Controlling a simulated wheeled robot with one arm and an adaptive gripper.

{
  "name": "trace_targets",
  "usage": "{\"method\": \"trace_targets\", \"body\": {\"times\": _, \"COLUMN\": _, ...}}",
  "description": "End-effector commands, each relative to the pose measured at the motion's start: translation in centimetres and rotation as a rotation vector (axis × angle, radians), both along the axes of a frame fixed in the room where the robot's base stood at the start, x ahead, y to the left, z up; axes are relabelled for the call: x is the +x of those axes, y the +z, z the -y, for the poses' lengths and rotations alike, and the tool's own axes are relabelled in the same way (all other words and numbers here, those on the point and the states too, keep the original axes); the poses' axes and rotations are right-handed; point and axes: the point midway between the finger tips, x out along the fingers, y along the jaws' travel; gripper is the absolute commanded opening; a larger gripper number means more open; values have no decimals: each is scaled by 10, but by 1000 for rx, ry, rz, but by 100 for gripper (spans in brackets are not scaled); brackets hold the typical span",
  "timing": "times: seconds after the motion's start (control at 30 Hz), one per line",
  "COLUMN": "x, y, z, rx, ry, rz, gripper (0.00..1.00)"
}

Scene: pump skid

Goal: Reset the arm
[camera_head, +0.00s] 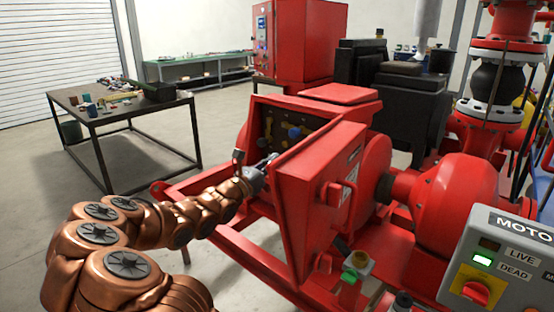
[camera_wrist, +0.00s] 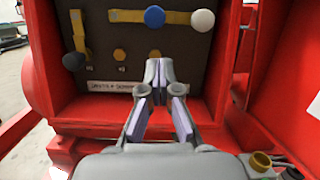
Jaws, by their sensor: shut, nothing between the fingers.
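My copper-coloured arm (camera_head: 205,215) reaches from the lower left toward an open red box on the pump skid. My gripper (camera_wrist: 157,65) is shut and empty, its fingertips in front of the box's dark back panel (camera_wrist: 112,62). In the head view my gripper (camera_head: 268,161) is at the box opening, partly small and hard to make out. The panel carries yellow bars, a blue knob (camera_wrist: 154,17), a white knob (camera_wrist: 202,21) and a dark knob (camera_wrist: 73,62). A label strip (camera_wrist: 107,87) below is partly hidden by my gripper.
The box's open red door (camera_head: 318,195) stands to the right of my gripper. A motor control box (camera_head: 500,262) with a lit green lamp is at the lower right. A table with tools (camera_head: 120,100) stands at the left, with open floor around it.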

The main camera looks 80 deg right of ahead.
Motion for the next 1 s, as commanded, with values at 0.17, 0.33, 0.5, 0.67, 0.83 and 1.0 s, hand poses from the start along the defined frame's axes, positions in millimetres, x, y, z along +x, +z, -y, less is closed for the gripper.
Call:
{"method": "trace_targets", "body": {"times": 0.17, "x": 3, "y": -1, "z": -5, "rx": 0, "ry": 2, "rz": 0, "gripper": 0}}
{"method": "trace_targets", "body": {"times": 0.33, "x": 4, "y": -1, "z": -5, "rx": 0, "ry": 2, "rz": 0, "gripper": 0}}
{"method": "trace_targets", "body": {"times": 0.5, "x": 3, "y": -1, "z": -5, "rx": 0, "ry": 2, "rz": 0, "gripper": 0}}
{"method": "trace_targets", "body": {"times": 0.67, "x": 3, "y": -2, "z": -5, "rx": 1, "ry": 1, "rz": -1, "gripper": 0}}
{"method": "trace_targets", "body": {"times": 0.83, "x": 3, "y": 1, "z": -6, "rx": -5, "ry": 0, "rz": 7, "gripper": 0}}
{"method": "trace_targets", "body": {"times": 1.0, "x": 15, "y": 23, "z": -25, "rx": -80, "ry": -5, "rz": 105, "gripper": 0}}
